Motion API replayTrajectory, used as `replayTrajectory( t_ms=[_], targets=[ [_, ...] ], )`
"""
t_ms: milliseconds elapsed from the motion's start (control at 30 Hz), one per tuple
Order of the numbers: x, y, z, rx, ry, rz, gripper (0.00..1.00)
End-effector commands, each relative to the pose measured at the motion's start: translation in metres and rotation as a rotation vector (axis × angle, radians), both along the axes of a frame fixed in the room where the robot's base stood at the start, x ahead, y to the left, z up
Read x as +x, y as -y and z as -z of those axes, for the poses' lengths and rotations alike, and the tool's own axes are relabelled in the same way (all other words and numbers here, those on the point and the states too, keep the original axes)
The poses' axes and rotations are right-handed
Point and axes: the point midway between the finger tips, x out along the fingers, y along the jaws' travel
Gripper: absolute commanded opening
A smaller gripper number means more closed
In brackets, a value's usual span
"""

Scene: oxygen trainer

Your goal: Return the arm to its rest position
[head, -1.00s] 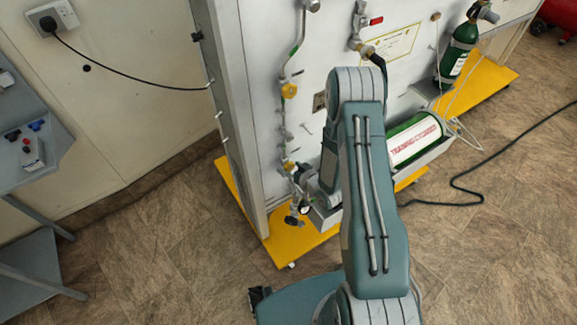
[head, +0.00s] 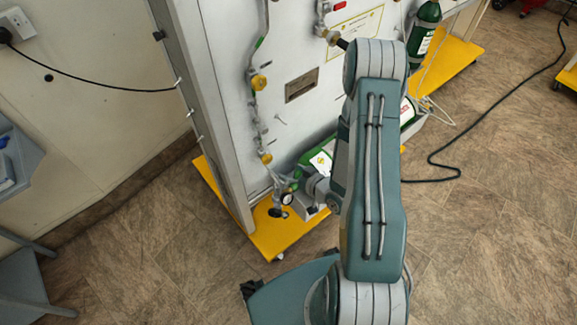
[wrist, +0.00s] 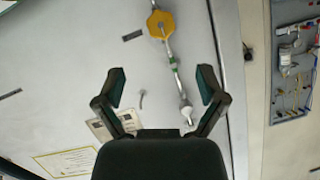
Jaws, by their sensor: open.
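My gripper (wrist: 161,86) is open in the wrist view, with its two dark fingers spread apart and nothing between them. It faces the pale panel of the oxygen trainer (wrist: 60,60). A yellow valve handle (wrist: 160,24) and its pipe show beyond the fingers. I cannot tell the exact gap to the panel. In the head view my arm is bent, its upper link rising in front of the trainer panel (head: 310,50). My gripper's fingers cannot be made out there. The arm partly hides the green cylinder (head: 318,158) low on the trainer.
The trainer's yellow base (head: 275,235) stands on the brown floor. A pipe with yellow fittings (head: 260,82) runs down the panel. A grey stand (head: 20,170) is at the left. A black cable (head: 450,165) lies on the floor at right. The floor at lower right is clear.

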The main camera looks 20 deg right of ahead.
Motion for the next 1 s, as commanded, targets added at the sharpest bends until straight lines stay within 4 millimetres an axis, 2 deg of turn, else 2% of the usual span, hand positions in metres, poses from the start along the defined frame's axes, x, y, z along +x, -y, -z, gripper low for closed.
replayTrajectory(
  t_ms=[267,433,700,867,1000],
  targets=[
    [0.001,0.000,-0.001,-0.005,-0.001,0.000,0.89],
    [0.017,0.007,-0.019,-0.102,-0.028,-0.004,0.89],
    [0.044,0.026,-0.079,-0.333,-0.128,0.040,0.89],
    [0.049,0.034,-0.120,-0.431,-0.188,0.089,0.89],
    [0.045,0.037,-0.159,-0.491,-0.240,0.138,0.89]
  ],
)
